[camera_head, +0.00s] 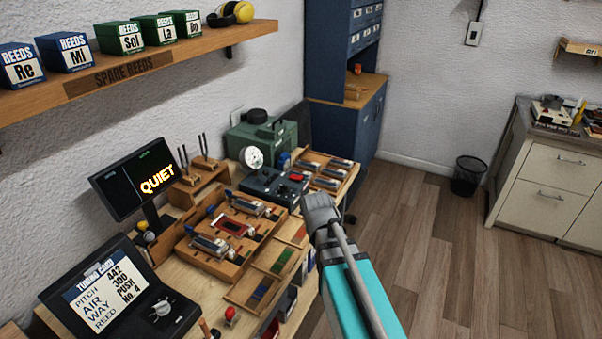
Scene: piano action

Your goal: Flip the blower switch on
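A green machine with a carrying handle (269,135) stands at the back of the workbench; it looks like the blower. A round white gauge (251,157) stands in front of it. A low dark green box (268,187) sits before these, with a small red part (297,177) on top that may be the switch; its position is too small to read. My gripper (318,203) is the grey end of the teal arm, right of the bench's middle and in front of the box in the picture. Its fingers are not clear, and I see nothing held.
A wooden tray with reed parts (232,232) fills the bench's middle. A screen reading QUIET (137,179) and a tuning card console (122,296) stand left. A shelf of reed boxes (180,52) hangs above. The floor at right (440,240) is clear.

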